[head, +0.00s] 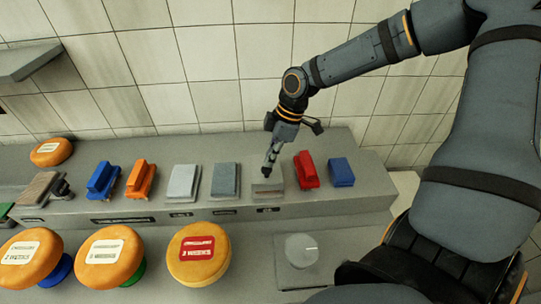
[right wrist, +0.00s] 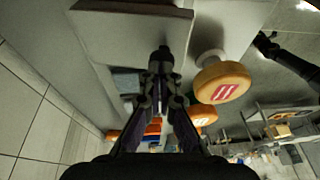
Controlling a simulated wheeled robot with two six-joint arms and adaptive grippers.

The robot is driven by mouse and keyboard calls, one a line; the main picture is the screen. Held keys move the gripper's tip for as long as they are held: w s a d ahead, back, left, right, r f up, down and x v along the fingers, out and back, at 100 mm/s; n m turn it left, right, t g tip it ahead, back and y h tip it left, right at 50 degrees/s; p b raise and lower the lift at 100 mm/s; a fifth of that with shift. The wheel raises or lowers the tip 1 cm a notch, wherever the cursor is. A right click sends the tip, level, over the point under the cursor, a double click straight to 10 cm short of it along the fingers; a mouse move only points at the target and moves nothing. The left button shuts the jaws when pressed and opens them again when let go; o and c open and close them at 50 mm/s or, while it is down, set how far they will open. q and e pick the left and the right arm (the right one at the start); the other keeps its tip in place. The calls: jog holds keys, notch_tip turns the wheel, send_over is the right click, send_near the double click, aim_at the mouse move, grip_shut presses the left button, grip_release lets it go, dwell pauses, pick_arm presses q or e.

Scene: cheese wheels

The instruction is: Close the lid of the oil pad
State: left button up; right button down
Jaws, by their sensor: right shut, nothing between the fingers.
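A low grey pad-like box (head: 268,187), which I take for the oil pad, sits on the grey shelf just under my right gripper (head: 268,170). In the right wrist view a flat grey slab (right wrist: 120,30) lies close by the fingertips of the right gripper (right wrist: 162,55), perhaps its lid; I cannot tell how far it is tilted. The right gripper is shut and empty, its tips at or just above the box; contact is unclear. A dark jointed shape at the upper right of the wrist view looks like my left gripper (right wrist: 266,43); its fingers are too small to read.
Left of the box stand two grey slabs (head: 225,180) and an orange brush-like block (head: 141,180) with a blue one (head: 103,180). A red block (head: 306,170) and a blue block (head: 341,172) stand close on its right. Cheese wheels (head: 198,270) line the front. A tiled wall rises behind.

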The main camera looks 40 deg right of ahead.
aim_at(270, 171)
pick_arm(q)
jog(key=shift+s+d, duration=0.1)
jog(key=shift+s, duration=0.1)
pick_arm(e)
jog(key=shift+f, duration=0.15)
pick_arm(q)
jog(key=shift+f, duration=0.1)
pick_arm(e)
jog(key=shift+s+f, duration=0.2)
jog(key=shift+f, duration=0.15)
jog(key=shift+s+a+f+t+h+b, duration=0.25)
jog(key=shift+a+f+t+h+b, duration=0.05)
jog(key=shift+f+t+b, duration=0.2)
jog(key=shift+s+a+f+b, duration=0.15)
jog(key=shift+s+f+b, duration=0.1)
jog(key=shift+f+b, duration=0.2)
jog(key=shift+s+a+f, duration=0.15)
jog(key=shift+s, duration=0.1)
pick_arm(q)
jog(key=shift+s+a+f, duration=0.45)
jog(key=shift+s+f, duration=0.1)
jog(key=shift+f, duration=0.25)
pick_arm(e)
jog(key=shift+w, duration=0.1)
